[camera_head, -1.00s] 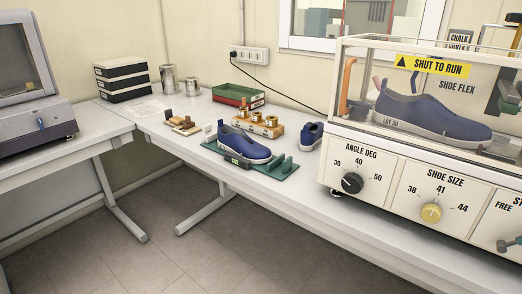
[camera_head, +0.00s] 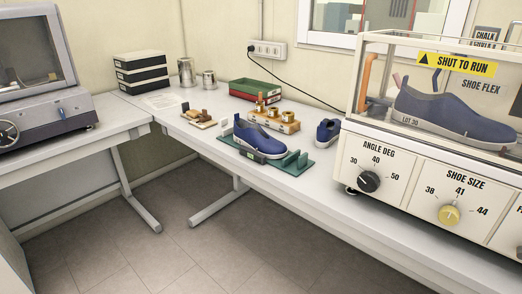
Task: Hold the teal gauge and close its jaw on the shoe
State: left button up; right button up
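The teal gauge (camera_head: 297,161) lies flat on the bench. A blue shoe (camera_head: 259,137) with a pale sole rests on it, toe toward the right. Upright teal pieces stand at the gauge's right end, close to the toe; I cannot tell whether they touch the shoe. A small dark block with a light display (camera_head: 248,154) sits at the gauge's front edge. Neither of my grippers shows in this view.
The shoe flex machine (camera_head: 410,178) fills the right side, with another blue shoe inside. A further dark blue shoe (camera_head: 327,132) stands beside it. A wooden block with brass weights (camera_head: 274,119) is behind the gauge. Black boxes (camera_head: 141,73) are stacked at back left.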

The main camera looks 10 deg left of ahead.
aim_at(227, 129)
jog(key=i+j+z, duration=0.1)
jog(key=i+j, duration=0.15)
jog(key=i+j+z, duration=0.15)
jog(key=j, duration=0.25)
jog(key=i+j+z, duration=0.1)
jog(key=i+j, duration=0.2)
jog(key=i+j+z, duration=0.15)
jog(key=j, duration=0.25)
jog(key=i+j+z, duration=0.1)
jog(key=i+j, duration=0.15)
jog(key=j, duration=0.15)
jog(key=i+j+z, duration=0.15)
jog(key=j, duration=0.25)
jog(key=i+j+z, duration=0.1)
jog(key=j, duration=0.3)
jog(key=i+j+z, duration=0.15)
jog(key=j, duration=0.3)
